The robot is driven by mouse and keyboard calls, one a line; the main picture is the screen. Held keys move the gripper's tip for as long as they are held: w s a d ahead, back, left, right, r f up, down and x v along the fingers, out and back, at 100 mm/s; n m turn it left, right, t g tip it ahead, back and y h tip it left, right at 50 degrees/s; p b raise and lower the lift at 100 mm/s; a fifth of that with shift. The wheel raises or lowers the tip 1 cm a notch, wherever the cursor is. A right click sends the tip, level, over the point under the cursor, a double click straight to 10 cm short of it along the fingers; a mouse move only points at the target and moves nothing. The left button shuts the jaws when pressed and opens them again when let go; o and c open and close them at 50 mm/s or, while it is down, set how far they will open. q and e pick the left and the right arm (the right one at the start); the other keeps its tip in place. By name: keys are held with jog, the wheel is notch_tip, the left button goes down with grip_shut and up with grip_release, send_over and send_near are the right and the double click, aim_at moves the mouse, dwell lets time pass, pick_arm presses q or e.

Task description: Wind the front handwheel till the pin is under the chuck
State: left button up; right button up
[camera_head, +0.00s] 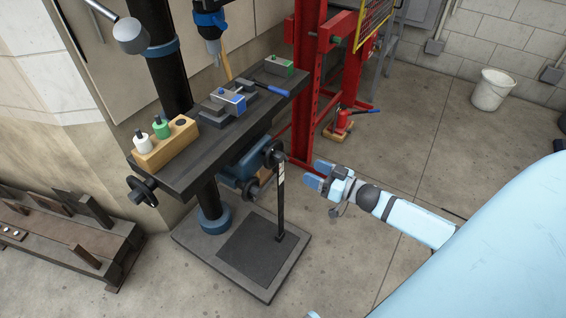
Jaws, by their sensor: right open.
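A black handwheel (274,154) is on the near long side of the dark machine table (185,182). My right gripper (317,174) is open and empty to the right of this wheel, apart from it, with its fingers pointing left toward it. A vise (213,107) on the table holds a blue block (231,99). The pin is too small to make out for certain, so I cannot tell its place relative to the chuck.
A second handwheel (142,190) is at the table's left end. A wooden block (166,146) with bottles stands on the table. An upright black bar (280,205) rises beside the near wheel. A red press frame (306,90) stands behind.

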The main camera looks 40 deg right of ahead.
aim_at(282, 158)
jog(key=b+x, duration=0.1)
jog(key=x, duration=0.9)
jog(key=shift+w+a, duration=0.1)
jog(key=shift+w, duration=0.15)
jog(key=c, duration=0.9)
